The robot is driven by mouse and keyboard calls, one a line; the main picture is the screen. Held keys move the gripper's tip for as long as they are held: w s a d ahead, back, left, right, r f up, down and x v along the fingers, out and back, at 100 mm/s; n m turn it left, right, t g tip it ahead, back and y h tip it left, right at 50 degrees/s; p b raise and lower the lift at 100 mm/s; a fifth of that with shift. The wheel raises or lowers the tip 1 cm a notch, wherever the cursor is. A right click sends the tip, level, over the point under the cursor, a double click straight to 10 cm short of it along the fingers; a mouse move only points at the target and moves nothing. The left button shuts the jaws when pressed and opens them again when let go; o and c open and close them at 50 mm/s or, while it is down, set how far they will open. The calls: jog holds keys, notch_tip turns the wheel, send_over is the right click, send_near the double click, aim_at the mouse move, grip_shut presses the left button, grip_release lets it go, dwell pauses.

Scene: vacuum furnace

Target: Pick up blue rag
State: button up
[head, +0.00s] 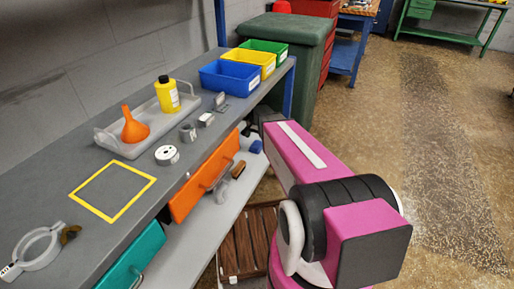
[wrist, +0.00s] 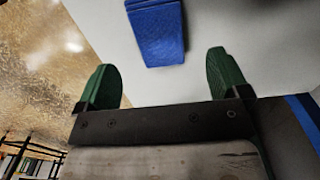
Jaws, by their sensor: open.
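The blue rag (wrist: 157,32) looks like a flat folded block lying on a pale grey surface in the wrist view. My gripper (wrist: 164,68) is open and empty, its two green fingers apart. The rag is just beyond the fingertips, in line with the gap between them and apart from both. In the head view a small blue piece, which looks like the rag (head: 256,147), shows on the lower shelf (head: 212,214) under the bench. My pink arm stands beside it, and my gripper cannot be made out there.
The bench top holds a tray (head: 119,147) with a yellow bottle (head: 167,94) and orange funnel (head: 134,127). Blue (head: 229,77), yellow and green bins stand at its far end.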

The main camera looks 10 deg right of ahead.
aim_at(257, 145)
jog(key=shift+d+f, duration=0.1)
jog(key=shift+f, duration=2.5)
jog(key=shift+s, duration=0.1)
jog(key=c, duration=1)
